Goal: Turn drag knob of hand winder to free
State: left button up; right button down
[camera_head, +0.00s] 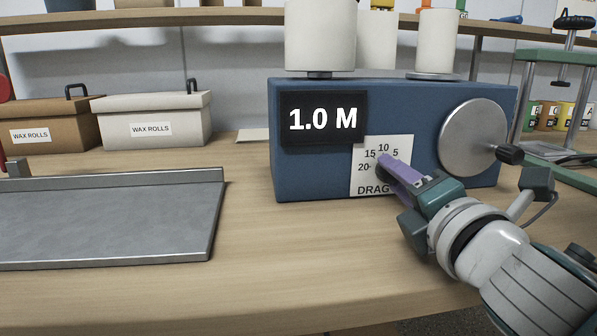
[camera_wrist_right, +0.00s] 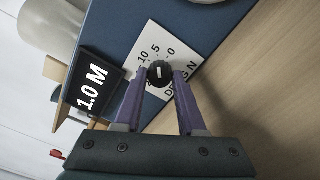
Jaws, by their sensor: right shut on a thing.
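The hand winder (camera_head: 310,170) is a blue box with a "1.0 M" display (camera_head: 319,119) and a round grey crank wheel (camera_head: 470,137). The black drag knob (camera_wrist_right: 160,71) has a white mark, whose exact setting I cannot tell. My right gripper (camera_head: 384,159) has its purple fingers on either side of the knob, shut on it. My left gripper is not in view.
The crank's black handle (camera_head: 510,154) sticks out close to my right gripper. White rolls (camera_head: 320,35) stand on the winder. A grey metal tray (camera_head: 110,220) lies at left, with wax roll boxes (camera_head: 155,116) behind. The wooden table is clear in front of the winder.

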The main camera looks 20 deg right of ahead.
jog(key=m, duration=0.4)
jog(key=shift+m+p, duration=0.6)
jog(key=shift+m, duration=1.3)
jog(key=c, duration=0.5)
grip_release()
jog(key=shift+s, duration=0.1)
jog(key=v, duration=0.9)
jog(key=shift+s+a+p, duration=0.15)
jog(key=shift+s+p, duration=0.2)
jog(key=shift+p, duration=0.05)
